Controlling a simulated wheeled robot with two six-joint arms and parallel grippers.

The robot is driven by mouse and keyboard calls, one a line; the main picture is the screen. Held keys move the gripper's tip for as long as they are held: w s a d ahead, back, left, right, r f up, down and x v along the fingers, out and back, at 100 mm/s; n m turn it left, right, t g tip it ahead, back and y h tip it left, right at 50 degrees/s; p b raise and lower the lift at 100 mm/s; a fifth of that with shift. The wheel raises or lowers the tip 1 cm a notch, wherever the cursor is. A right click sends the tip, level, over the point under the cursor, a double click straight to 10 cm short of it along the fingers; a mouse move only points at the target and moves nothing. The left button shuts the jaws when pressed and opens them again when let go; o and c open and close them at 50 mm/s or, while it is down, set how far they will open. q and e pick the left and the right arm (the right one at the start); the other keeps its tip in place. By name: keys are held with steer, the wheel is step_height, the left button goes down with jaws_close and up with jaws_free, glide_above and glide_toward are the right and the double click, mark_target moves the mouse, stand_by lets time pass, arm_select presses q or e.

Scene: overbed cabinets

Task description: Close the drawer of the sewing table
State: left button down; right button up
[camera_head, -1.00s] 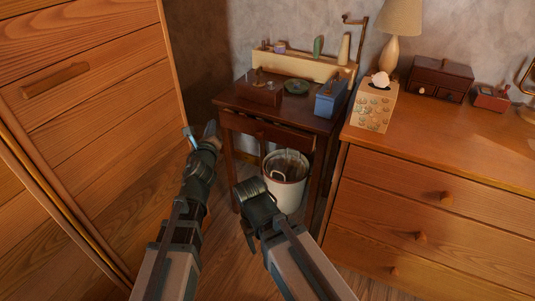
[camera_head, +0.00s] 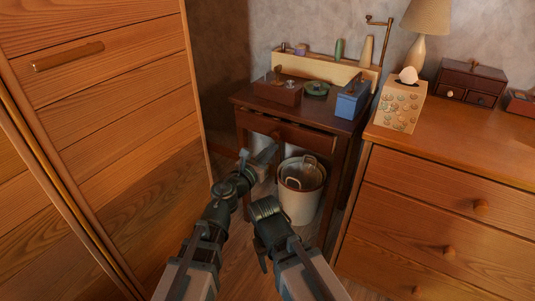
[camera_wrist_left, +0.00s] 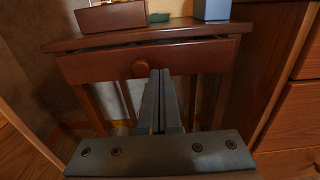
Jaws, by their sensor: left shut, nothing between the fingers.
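The dark wooden sewing table (camera_head: 330,118) stands against the wall in the head view. Its drawer (camera_head: 290,133) sticks out a little, with a dark gap under the tabletop. My left gripper (camera_head: 264,156) is shut and empty, in front of and below the drawer.
A white bucket (camera_head: 302,205) stands under the table. A wooden box (camera_head: 276,92), green dish (camera_head: 316,89) and blue box (camera_head: 351,101) sit on top. A dresser (camera_head: 450,190) stands close on the right, a tall wooden cabinet (camera_head: 120,120) on the left.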

mark_target(289, 130)
arm_select(q)
steer(key=x, duration=0.9)
steer(key=shift+w, duration=0.1)
steer(key=x, duration=0.4)
steer(key=shift+w+d, duration=0.1)
steer(key=shift+w, duration=0.1)
steer(key=shift+w+d, duration=0.15)
steer(key=shift+w, duration=0.05)
steer(key=shift+r, duration=0.1)
